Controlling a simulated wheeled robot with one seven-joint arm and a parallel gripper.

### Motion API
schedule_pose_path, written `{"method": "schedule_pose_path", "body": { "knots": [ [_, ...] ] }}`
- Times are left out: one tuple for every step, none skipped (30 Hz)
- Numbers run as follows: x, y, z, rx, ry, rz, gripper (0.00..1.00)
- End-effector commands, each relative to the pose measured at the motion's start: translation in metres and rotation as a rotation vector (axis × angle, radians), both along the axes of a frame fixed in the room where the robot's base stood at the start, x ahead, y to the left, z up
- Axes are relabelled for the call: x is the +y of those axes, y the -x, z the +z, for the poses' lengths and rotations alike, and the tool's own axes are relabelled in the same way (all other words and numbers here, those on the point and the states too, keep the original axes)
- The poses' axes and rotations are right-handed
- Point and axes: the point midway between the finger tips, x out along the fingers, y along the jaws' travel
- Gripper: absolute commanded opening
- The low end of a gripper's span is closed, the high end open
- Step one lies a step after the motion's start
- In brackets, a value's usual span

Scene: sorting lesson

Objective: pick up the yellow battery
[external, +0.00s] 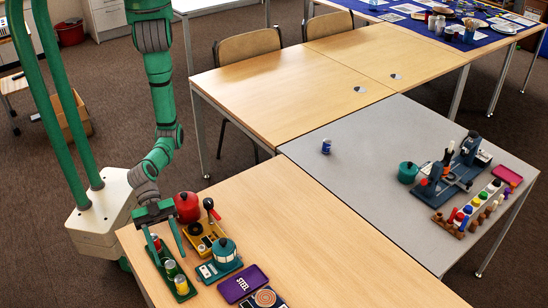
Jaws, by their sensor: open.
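A green tray (190,294) lies at the left end of the near wooden table and holds several small upright cylinders. The one nearest the camera, with a pale top and a yellowish side, looks like the yellow battery (181,286). A green cylinder (170,268) stands behind it, and a red one (156,243) stands farther back. My gripper (170,259) is open and points down over the tray, its fingers either side of the row's back part. It seems empty. The fingers partly hide the cylinders, and I cannot tell whether they touch any.
A red pot (187,207), a yellow device (204,238), a teal pot (224,250) and a purple tray (244,283) stand close to the right of my gripper. The grey table (335,180) holds a blue can (326,146) and other items. The wooden table's right part is clear.

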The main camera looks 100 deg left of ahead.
Motion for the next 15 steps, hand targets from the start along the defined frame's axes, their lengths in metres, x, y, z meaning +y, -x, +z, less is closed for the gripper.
{"method": "schedule_pose_path", "body": {
  "knots": [
    [-0.005, -0.003, -0.002, 0.0, 0.0, -0.001, 0.47],
    [-0.006, -0.004, -0.003, 0.0, 0.0, -0.001, 0.47],
    [-0.008, -0.006, -0.004, 0.0, 0.0, -0.001, 0.47],
    [-0.009, -0.006, -0.005, 0.001, -0.001, 0.0, 0.47],
    [-0.01, -0.007, -0.005, 0.0, 0.0, 0.0, 0.47],
    [-0.012, -0.008, -0.006, 0.0, 0.0, 0.0, 0.47],
    [-0.013, -0.01, -0.006, 0.0, 0.0, 0.0, 0.47],
    [-0.015, -0.011, -0.007, 0.0, 0.0, 0.0, 0.47],
    [-0.018, -0.014, -0.008, -0.001, -0.001, 0.0, 0.47],
    [-0.022, -0.017, -0.009, -0.001, -0.001, 0.0, 0.47],
    [-0.025, -0.02, -0.01, -0.001, 0.001, 0.0, 0.47],
    [-0.03, -0.023, -0.012, -0.001, 0.0, -0.001, 0.47],
    [-0.033, -0.025, -0.013, 0.0, 0.0, -0.001, 0.47],
    [-0.036, -0.028, -0.014, 0.0, 0.0, -0.001, 0.47],
    [-0.04, -0.031, -0.017, -0.001, -0.001, 0.0, 0.47]
  ]
}}
